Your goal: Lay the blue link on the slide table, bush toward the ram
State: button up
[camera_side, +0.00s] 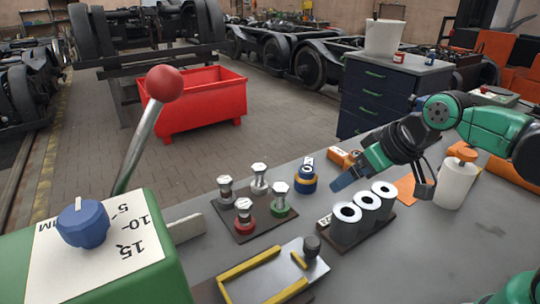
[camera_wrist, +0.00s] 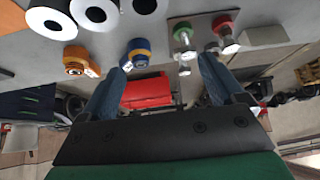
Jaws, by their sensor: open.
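The blue link (camera_side: 306,184) stands on the grey bench, with a yellow-orange band and a small pale tag; it also shows in the wrist view (camera_wrist: 136,52). My gripper (camera_side: 345,180) is open and empty, above the bench to the right of the blue link and apart from it. In the wrist view my gripper's (camera_wrist: 162,70) two blue fingers are spread, with nothing between them. The slide table (camera_side: 262,280) is a pale plate with yellow rails at the front of the bench. A light grey bar (camera_side: 186,228), perhaps the ram, sticks out of the green machine.
An orange part (camera_side: 341,157) lies behind the blue link. A dark plate (camera_side: 244,228) with several coloured bushes and bolts stands to its left. White-topped cylinders (camera_side: 367,208) stand close below my gripper. A red-knobbed lever (camera_side: 150,120) rises at left. Bare bench lies at right front.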

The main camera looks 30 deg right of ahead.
jog(key=w+n+g+y, duration=0.1)
jog(key=w+n+y, duration=0.15)
jog(key=w, duration=0.35)
jog(key=n+t+y, duration=0.2)
jog(key=n+y, duration=0.6)
send_near(307, 169)
jog(key=shift+m, duration=0.25)
jog(key=x, duration=0.4)
jog(key=shift+w+a+f, duration=0.1)
jog(key=shift+w+a, duration=0.1)
jog(key=shift+a, duration=0.1)
jog(key=shift+d+f, duration=0.15)
jog(key=shift+f, duration=0.25)
jog(key=shift+x, duration=2.7)
grip_shut()
